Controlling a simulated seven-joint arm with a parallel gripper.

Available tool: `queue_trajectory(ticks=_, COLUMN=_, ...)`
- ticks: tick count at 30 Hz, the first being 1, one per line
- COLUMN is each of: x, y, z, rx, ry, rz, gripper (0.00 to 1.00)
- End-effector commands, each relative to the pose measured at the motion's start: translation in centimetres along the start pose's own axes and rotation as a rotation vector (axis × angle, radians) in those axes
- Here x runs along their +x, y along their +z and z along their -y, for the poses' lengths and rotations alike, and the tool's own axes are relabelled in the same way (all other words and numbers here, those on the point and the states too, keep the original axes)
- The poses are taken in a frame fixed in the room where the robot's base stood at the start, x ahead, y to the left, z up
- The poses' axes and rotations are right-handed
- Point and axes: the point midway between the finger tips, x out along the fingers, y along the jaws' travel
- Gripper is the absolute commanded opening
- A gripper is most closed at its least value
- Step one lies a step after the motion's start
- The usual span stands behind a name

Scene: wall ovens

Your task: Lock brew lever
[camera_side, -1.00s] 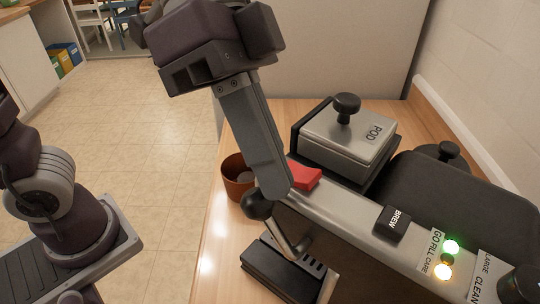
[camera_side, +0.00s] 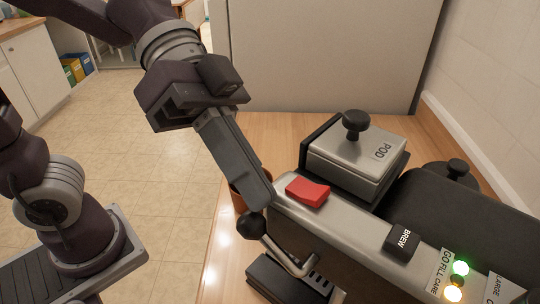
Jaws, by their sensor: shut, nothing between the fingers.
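The coffee machine (camera_side: 345,225) stands on the wooden counter. A metal lever with a black ball knob (camera_side: 252,225) sticks out from its near left side, above the black drip tray. A dark block marked BREW (camera_side: 401,241) sits on the machine's front edge, to the right. My gripper (camera_side: 260,205) is shut and empty. Its fingers slant down from the upper left, with the tips just above the ball knob at the machine's left end. I cannot tell whether the tips touch the knob.
A red switch (camera_side: 308,191) is right of my fingers. The POD lid with a black knob (camera_side: 356,124) stands behind. A brown cup (camera_side: 238,196) is partly hidden behind my fingers. Green and orange lights (camera_side: 460,268) glow at lower right. Bare counter (camera_side: 222,270) lies on the left.

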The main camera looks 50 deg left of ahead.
Motion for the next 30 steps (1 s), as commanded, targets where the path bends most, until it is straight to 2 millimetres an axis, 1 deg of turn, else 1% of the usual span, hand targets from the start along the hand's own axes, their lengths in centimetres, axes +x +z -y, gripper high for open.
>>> queue_trajectory(ticks=2, x=-0.4, y=-1.1, z=0.1, rx=0.004, ry=-0.002, rz=-0.002, gripper=0.0)
queue_trajectory(ticks=5, x=-1.4, y=-3.6, z=0.1, rx=0.006, ry=-0.003, rz=-0.003, gripper=0.0)
queue_trajectory(ticks=9, x=-5.7, y=-3.1, z=0.4, rx=-0.001, ry=-0.007, rz=-0.006, gripper=0.0)
queue_trajectory(ticks=13, x=-8.8, y=-2.7, z=0.5, rx=-0.001, ry=-0.005, rz=-0.003, gripper=0.0)
queue_trajectory(ticks=15, x=-9.9, y=-2.5, z=0.6, rx=0.0, ry=-0.004, rz=-0.002, gripper=0.0)
queue_trajectory(ticks=18, x=-10.9, y=-2.4, z=0.6, rx=-0.001, ry=-0.002, rz=-0.001, gripper=0.0)
queue_trajectory(ticks=22, x=-11.3, y=-2.2, z=0.5, rx=-0.006, ry=-0.005, rz=0.004, gripper=0.0)
queue_trajectory(ticks=23, x=-11.2, y=-1.8, z=0.5, rx=-0.022, ry=-0.015, rz=0.015, gripper=0.0)
queue_trajectory(ticks=25, x=-10.7, y=0.4, z=0.3, rx=-0.122, ry=-0.089, rz=0.076, gripper=0.0)
queue_trajectory(ticks=26, x=-10.4, y=1.9, z=0.4, rx=-0.189, ry=-0.149, rz=0.113, gripper=0.0)
queue_trajectory(ticks=27, x=-10.2, y=4.3, z=0.6, rx=-0.286, ry=-0.252, rz=0.159, gripper=0.0)
queue_trajectory(ticks=28, x=-10.1, y=6.1, z=0.9, rx=-0.36, ry=-0.342, rz=0.185, gripper=0.0)
queue_trajectory(ticks=30, x=-10.4, y=9.7, z=2.0, rx=-0.51, ry=-0.564, rz=0.203, gripper=0.0)
